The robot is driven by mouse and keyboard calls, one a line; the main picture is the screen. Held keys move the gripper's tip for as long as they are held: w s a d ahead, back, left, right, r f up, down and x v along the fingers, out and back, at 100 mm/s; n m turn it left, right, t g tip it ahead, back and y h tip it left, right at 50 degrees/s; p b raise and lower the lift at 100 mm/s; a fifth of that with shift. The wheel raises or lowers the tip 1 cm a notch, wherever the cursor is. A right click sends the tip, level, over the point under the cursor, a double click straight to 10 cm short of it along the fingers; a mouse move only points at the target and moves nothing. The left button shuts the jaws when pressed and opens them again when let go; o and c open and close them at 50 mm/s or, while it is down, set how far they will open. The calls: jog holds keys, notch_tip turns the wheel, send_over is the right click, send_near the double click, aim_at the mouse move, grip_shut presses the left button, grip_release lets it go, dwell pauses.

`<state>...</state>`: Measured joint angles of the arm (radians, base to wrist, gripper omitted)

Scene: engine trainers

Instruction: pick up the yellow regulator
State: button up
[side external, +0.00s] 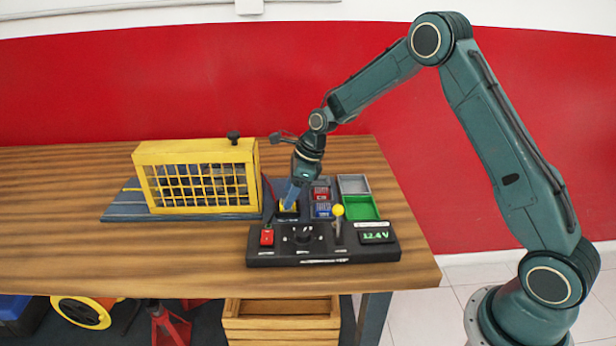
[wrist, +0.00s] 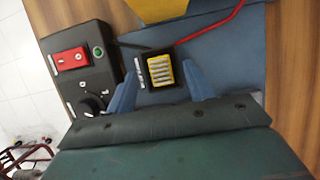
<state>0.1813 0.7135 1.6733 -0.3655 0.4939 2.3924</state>
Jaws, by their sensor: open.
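The yellow regulator (wrist: 162,71) is a small block with pale ribs on its top face. It sits in a black square socket (wrist: 146,82) on a blue-grey base. In the side view only a little yellow of the regulator (side external: 288,206) shows below the fingers. My gripper (wrist: 160,67) is open, its blue fingers reaching down on the left and right sides of the regulator and socket, with gaps visible in the wrist view. In the side view my gripper (side external: 289,198) points down at the socket, and the fingers hide much of the regulator.
A black control panel (side external: 350,255) with a red switch, knob, yellow-topped lever and display stands in front. A yellow cage (side external: 195,150) stands left. A red cable (wrist: 212,30) runs close by.

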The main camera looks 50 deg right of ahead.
jog(key=shift+x, duration=0.9)
jog(key=c, duration=1.1)
